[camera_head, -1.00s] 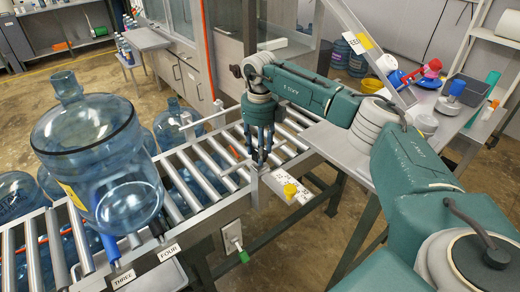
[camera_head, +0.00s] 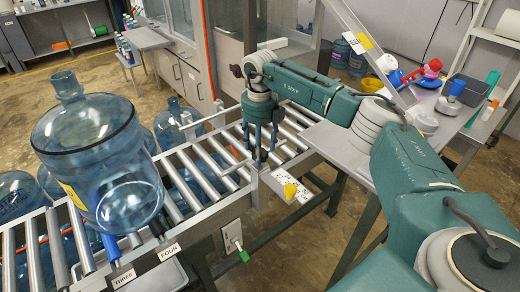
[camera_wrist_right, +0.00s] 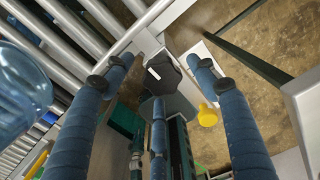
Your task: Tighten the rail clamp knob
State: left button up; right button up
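In the right wrist view a black lobed knob (camera_wrist_right: 165,74), which looks like the rail clamp knob, sits by the edge of the conveyor frame. My right gripper (camera_wrist_right: 160,75) has its blue fingers spread, two on either side of the knob and one below it in the picture. That lower finger overlaps the knob's near edge; I cannot tell whether it touches. In the head view my right gripper (camera_head: 259,158) points down at the conveyor's side rail, and its fingers hide the knob. My left gripper is not in view.
A large blue jug (camera_head: 100,150) stands on the conveyor rollers (camera_head: 205,165) at left. A yellow knob-like piece (camera_head: 290,190) on a white plate is right of my gripper; it also shows in the wrist view (camera_wrist_right: 207,115). A grey side table (camera_head: 335,150) stands at right.

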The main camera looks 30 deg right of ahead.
jog(key=shift+f, duration=0.1)
notch_tip(320, 180, up, 12)
dwell(0.6)
dwell(0.4)
